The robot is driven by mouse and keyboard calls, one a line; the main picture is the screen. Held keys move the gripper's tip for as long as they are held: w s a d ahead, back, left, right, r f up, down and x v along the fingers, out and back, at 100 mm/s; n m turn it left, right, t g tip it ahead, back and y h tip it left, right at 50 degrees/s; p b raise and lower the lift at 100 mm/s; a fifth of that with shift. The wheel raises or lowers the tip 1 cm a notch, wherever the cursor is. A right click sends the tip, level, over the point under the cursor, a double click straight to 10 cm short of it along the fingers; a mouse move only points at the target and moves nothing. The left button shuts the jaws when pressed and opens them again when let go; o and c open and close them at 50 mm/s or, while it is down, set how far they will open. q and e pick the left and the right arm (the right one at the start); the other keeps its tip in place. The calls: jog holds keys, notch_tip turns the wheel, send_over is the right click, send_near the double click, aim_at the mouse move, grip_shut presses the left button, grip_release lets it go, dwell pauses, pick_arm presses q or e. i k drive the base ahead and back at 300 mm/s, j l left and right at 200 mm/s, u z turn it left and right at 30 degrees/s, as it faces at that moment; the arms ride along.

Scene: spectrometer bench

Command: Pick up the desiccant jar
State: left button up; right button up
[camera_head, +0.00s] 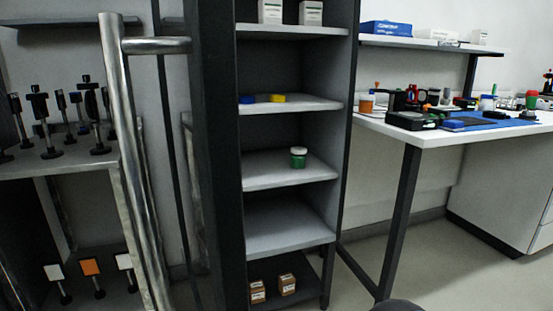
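Neither of my grippers shows in the head view.
The cabinet door's metal handle (125,150) and dark edge (218,150) stand left of the shelves. Blue and yellow items (263,98) lie one shelf above the jar, and small boxes (287,284) sit at the bottom. A cluttered white bench (430,136) stands at right.

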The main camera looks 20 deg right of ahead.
aim_at(298, 154)
jog(key=l+u, duration=0.1)
jog(key=l, duration=0.4)
jog(key=k+l, duration=0.1)
jog(key=l, duration=0.4)
jog(key=k+l+u, duration=0.15)
jog(key=l, duration=0.3)
jog(key=i+l, duration=0.25)
jog(key=l, duration=0.2)
jog(key=i+l+z, duration=0.1)
jog(key=i+l, duration=0.15)
jog(key=l, duration=0.2)
jog(key=i+l, duration=0.25)
jog(key=l, duration=0.2)
jog(key=z, duration=0.05)
